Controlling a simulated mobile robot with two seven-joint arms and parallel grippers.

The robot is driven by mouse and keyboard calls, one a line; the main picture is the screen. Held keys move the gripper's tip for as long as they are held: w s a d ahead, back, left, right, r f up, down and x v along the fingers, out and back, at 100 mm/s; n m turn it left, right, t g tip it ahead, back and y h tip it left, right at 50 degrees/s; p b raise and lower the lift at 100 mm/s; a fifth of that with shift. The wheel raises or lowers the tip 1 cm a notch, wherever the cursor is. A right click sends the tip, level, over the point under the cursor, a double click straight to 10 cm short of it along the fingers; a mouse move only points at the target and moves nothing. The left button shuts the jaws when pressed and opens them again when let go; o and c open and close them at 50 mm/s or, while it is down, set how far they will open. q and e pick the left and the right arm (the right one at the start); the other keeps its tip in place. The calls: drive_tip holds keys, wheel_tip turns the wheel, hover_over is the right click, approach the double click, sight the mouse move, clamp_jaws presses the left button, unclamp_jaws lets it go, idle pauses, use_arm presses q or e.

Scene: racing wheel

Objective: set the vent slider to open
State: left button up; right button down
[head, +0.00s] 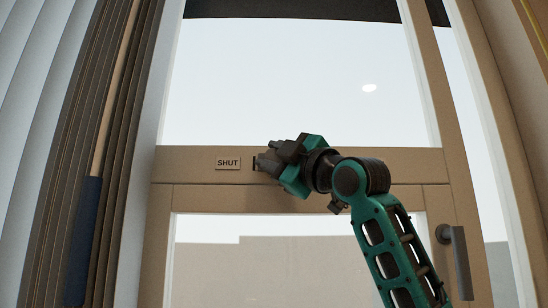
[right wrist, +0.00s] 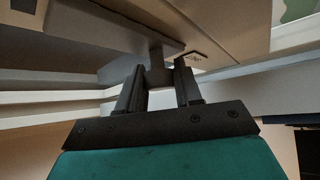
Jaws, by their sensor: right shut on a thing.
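The vent slider (right wrist: 157,68) is a grey knob or stem in the right wrist view, joined to a flat grey bar. My right gripper (right wrist: 160,82) has its two dark fingers on either side of this knob and is shut on it. In the head view my right gripper (head: 264,162) is at the window's wooden crossbar, just right of the SHUT label (head: 228,163). The gripper hides the slider there; only a dark edge of its slot shows. My left gripper is not in view.
The wooden crossbar (head: 190,163) runs across the window between two bright panes. A grey door handle (head: 458,262) is at the lower right. Dark folded slats and a pole with a blue lower part (head: 84,240) stand at the left.

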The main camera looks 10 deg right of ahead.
drive_tip(key=shift+d, duration=0.15)
drive_tip(key=s+d+p, duration=0.1)
drive_tip(key=d, duration=0.5)
drive_tip(key=shift+s+d+p, duration=0.2)
drive_tip(key=shift+d+p, duration=0.2)
drive_tip(key=c, duration=1.2)
unclamp_jaws()
drive_tip(key=o, duration=0.4)
drive_tip(key=shift+d, duration=0.25)
drive_tip(key=shift+a, duration=0.15)
drive_tip(key=shift+s+f, duration=0.1)
